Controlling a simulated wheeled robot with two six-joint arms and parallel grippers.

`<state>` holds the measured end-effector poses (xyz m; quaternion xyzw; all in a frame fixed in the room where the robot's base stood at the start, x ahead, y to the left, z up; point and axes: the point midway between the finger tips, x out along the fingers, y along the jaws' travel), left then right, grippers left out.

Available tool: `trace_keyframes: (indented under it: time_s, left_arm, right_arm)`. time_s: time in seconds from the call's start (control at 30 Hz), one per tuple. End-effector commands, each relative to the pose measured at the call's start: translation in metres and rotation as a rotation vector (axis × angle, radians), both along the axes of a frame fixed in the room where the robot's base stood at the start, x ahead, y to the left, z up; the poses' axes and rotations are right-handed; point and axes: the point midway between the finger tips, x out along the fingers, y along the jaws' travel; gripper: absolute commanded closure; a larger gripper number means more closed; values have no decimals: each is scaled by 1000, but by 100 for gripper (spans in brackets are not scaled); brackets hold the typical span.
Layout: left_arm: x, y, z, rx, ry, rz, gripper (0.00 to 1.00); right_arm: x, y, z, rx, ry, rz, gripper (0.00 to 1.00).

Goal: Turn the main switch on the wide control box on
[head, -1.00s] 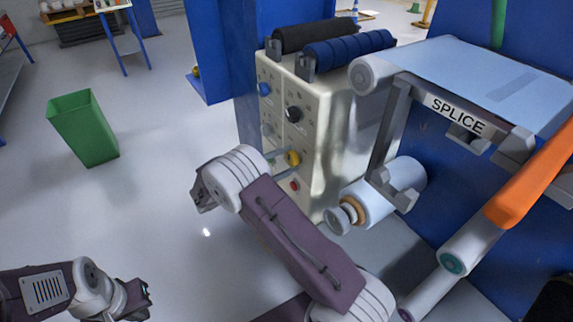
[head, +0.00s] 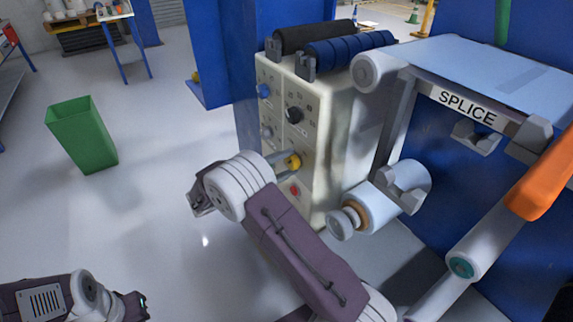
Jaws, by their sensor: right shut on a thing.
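The wide control box (head: 308,197) is a cream cabinet with knobs on its left-facing panel. A yellow knob (head: 294,161) sits low on that panel, above a red button (head: 295,190). I cannot read which control is labelled main. My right gripper (head: 285,161) reaches the panel from the left, its pale fingers shut on the yellow knob. The wrist hides part of the fingers. My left gripper (head: 139,305) is at the bottom left, far from the box, and its jaw opening is unclear.
Blue knobs (head: 264,91) and a black dial (head: 294,115) are higher on the panel. Dark and blue rollers (head: 350,49) lie on top of the box. A white roll (head: 392,196) juts out at its right. A green bin (head: 82,137) stands on open floor at left.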

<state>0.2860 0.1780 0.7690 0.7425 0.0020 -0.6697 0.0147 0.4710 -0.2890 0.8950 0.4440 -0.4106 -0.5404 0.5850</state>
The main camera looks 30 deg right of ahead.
Motion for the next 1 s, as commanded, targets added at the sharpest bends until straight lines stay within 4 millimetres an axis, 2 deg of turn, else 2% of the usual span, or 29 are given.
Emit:
trace_keyframes:
  time_s: [0.2,0.23,0.3,0.57,0.67,1.0]
  left_arm:
    - [0,0,0,0,0,0,100]
    - [0,0,0,0,0,0,100]
    - [0,0,0,0,0,0,100]
    - [0,0,0,0,0,0,100]
    - [0,0,1,0,0,0,100]
    - [0,0,5,0,0,0,100]
  right_arm:
    - [0,0,-1,3,-1,-2,94]
    - [0,0,-1,3,-1,-2,51]
    - [0,0,-1,2,-1,-1,32]
    - [0,0,0,1,0,0,32]
    - [0,6,0,0,0,1,32]
    - [-6,75,-1,2,-1,2,32]
